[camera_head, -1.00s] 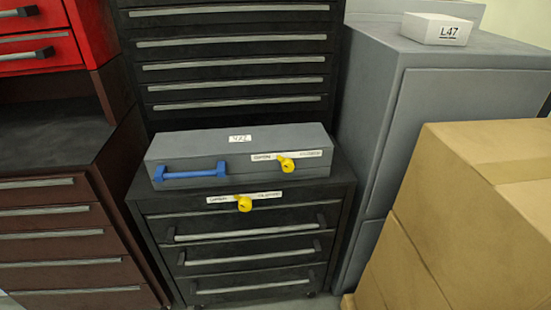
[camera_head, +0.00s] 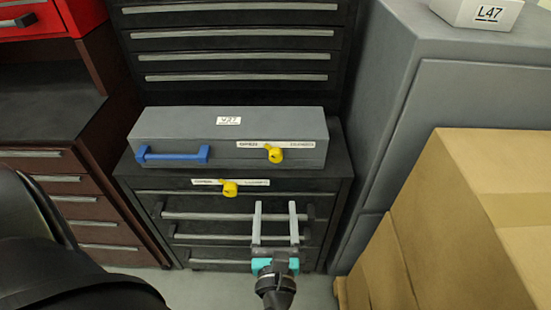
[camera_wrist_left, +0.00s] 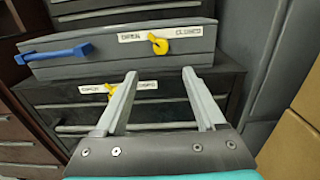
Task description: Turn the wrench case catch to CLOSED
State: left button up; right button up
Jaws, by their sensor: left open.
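A long grey case (camera_head: 180,128) lies on a black drawer cabinet. Its yellow catch (camera_head: 275,155) sits on the front face at the right, between an OPEN label on the left and a CLOSED label on the right. In the left wrist view the catch (camera_wrist_left: 159,45) has its narrow tip up and left, toward OPEN. My left gripper (camera_head: 275,205) is open and empty, in front of the cabinet drawers and below the catch in the picture. Its two grey fingers (camera_wrist_left: 160,82) point toward the case, apart from the catch. My right gripper is not in view.
A second yellow catch (camera_head: 230,189) with its own labels is on the cabinet (camera_head: 335,175) below the case. The case has a blue handle (camera_head: 172,155) at the left. Cardboard boxes (camera_head: 450,220) and a grey cabinet (camera_head: 400,130) stand to the right.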

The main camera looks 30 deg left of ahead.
aim_at(276, 159)
pick_arm(q)
jog(key=x, duration=1.4)
jog(key=shift+d, duration=0.1)
jog(key=shift+c, duration=0.3)
grip_shut()
